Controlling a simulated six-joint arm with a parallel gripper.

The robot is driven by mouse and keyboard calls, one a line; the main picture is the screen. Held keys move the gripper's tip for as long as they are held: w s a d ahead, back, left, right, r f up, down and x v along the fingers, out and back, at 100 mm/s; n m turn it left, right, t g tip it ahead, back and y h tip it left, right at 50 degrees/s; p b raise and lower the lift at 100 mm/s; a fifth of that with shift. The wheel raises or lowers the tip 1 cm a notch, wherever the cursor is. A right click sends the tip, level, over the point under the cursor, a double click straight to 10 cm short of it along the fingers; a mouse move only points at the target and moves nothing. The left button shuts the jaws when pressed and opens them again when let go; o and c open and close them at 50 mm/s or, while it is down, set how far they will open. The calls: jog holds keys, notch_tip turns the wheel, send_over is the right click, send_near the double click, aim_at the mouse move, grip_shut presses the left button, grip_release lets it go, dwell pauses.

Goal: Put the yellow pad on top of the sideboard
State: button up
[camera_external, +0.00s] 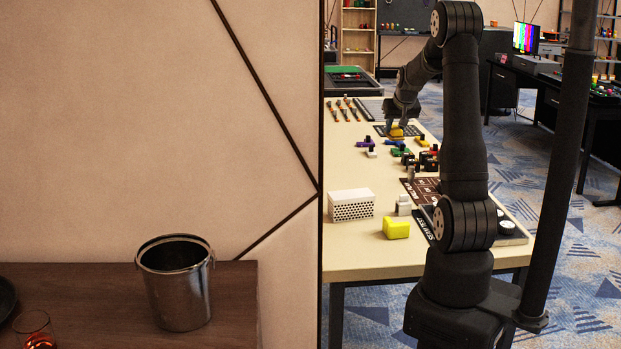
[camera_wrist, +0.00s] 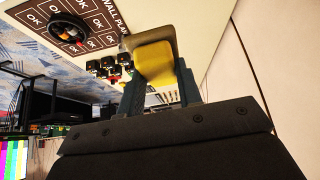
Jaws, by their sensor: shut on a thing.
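The yellow pad (camera_wrist: 153,62) is between the two fingers of my gripper (camera_wrist: 158,80) in the wrist view, and my gripper is shut on it. In the external view my gripper (camera_external: 397,124) is at the far part of the cream table, with the yellow pad (camera_external: 397,133) at its fingertips. I cannot tell whether the pad touches the table. The sideboard (camera_external: 95,285) is the brown wooden surface at lower left, beyond the wall's edge from the table.
A metal bucket (camera_external: 176,285) and a glass (camera_external: 35,330) stand on the sideboard. The cream table (camera_external: 360,262) holds a yellow block (camera_external: 396,228), a white perforated box (camera_external: 351,204) and several small coloured items. A wall (camera_external: 318,150) edge separates table and sideboard in the picture.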

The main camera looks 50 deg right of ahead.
aim_at(398, 132)
jog(key=s+a+r, duration=0.3)
jog(key=a+r, duration=0.4)
jog(key=a, duration=0.1)
jog(key=shift+a+r, duration=0.15)
jog(key=shift+r, duration=0.1)
jog(key=w+d+f, duration=0.1)
jog(key=d+f, duration=0.2)
jog(key=w+d+f, duration=0.1)
jog(key=d+f, duration=0.3)
jog(key=w+d+f, duration=0.1)
jog(key=d+f, duration=0.2)
jog(key=d, duration=0.1)
jog(key=shift+w+f, duration=0.2)
jog(key=shift+f, duration=0.05)
jog(key=d+f, duration=0.9)
jog(key=f, duration=0.3)
jog(key=shift+s+f+m, duration=0.15)
jog(key=shift+m, duration=0.25)
jog(key=shift+d, duration=0.1)
